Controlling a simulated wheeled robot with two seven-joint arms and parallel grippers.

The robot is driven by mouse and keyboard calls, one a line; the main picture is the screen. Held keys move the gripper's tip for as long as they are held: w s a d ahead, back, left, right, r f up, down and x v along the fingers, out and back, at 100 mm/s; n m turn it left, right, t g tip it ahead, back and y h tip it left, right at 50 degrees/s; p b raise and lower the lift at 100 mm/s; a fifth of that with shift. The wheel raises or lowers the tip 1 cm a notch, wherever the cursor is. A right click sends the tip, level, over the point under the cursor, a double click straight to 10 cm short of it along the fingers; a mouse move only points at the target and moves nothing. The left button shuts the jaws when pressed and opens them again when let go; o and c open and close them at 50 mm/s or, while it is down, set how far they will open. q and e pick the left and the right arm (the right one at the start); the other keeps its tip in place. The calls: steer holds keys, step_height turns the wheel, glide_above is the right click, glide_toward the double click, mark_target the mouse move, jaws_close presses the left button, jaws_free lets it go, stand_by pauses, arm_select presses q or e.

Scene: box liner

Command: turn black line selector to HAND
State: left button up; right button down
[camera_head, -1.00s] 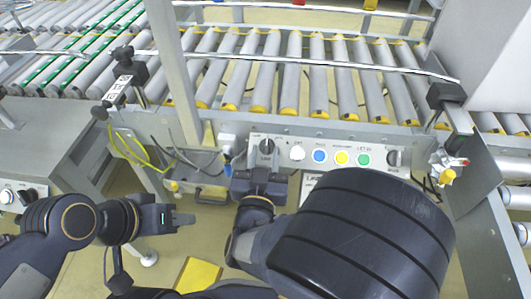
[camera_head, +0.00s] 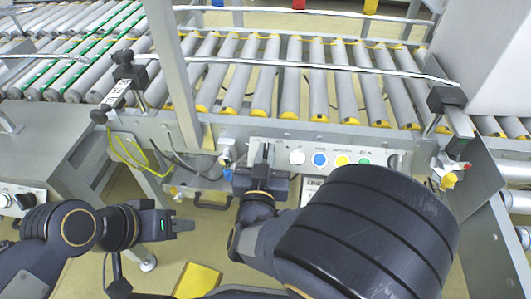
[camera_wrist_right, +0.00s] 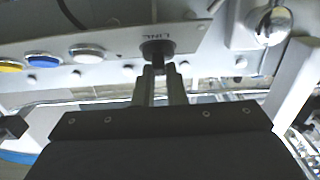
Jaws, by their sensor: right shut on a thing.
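The black line selector (camera_wrist_right: 158,47) is a round knob on the grey control panel (camera_head: 281,144). In the right wrist view it sits under the word LINE, and the fingers of my right gripper (camera_wrist_right: 160,72) are closed on its stem. In the head view my right gripper (camera_head: 264,152) reaches up to the panel's left end and hides most of the selector. The selector's pointer direction and the HAND mark cannot be read. My left gripper (camera_head: 184,225) is away to the left, low above the floor, apart from the panel; its finger gap is unclear.
White (camera_head: 297,157), blue (camera_head: 320,159), yellow (camera_head: 342,160) and green (camera_head: 365,161) buttons sit right of the selector. A second black selector (camera_head: 395,161) is at the panel's right end. A roller conveyor (camera_head: 290,80) lies behind. Yellow cables (camera_head: 128,153) hang at left.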

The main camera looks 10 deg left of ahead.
steer(key=shift+n+y, duration=0.3)
steer(key=shift+n, duration=0.1)
steer(key=n+y, duration=0.1)
steer(key=n+y+p, duration=0.1)
steer(key=n+y, duration=0.1)
steer(key=n, duration=0.1)
steer(key=shift+d+r+g, duration=0.1)
steer(key=shift+d+g, duration=0.15)
steer(key=shift+g, duration=0.05)
steer(key=n+g+y, duration=0.1)
steer(key=n+y, duration=0.1)
steer(key=n, duration=0.1)
steer(key=n+g+y+p, duration=0.1)
steer(key=n+g+y, duration=0.1)
steer(key=n+y, duration=0.1)
steer(key=shift+w+d+n, duration=0.1)
steer(key=shift+n, duration=0.5)
steer(key=shift+g+p, duration=0.3)
steer(key=shift+g, duration=0.1)
steer(key=c, duration=1.5)
jaws_free()
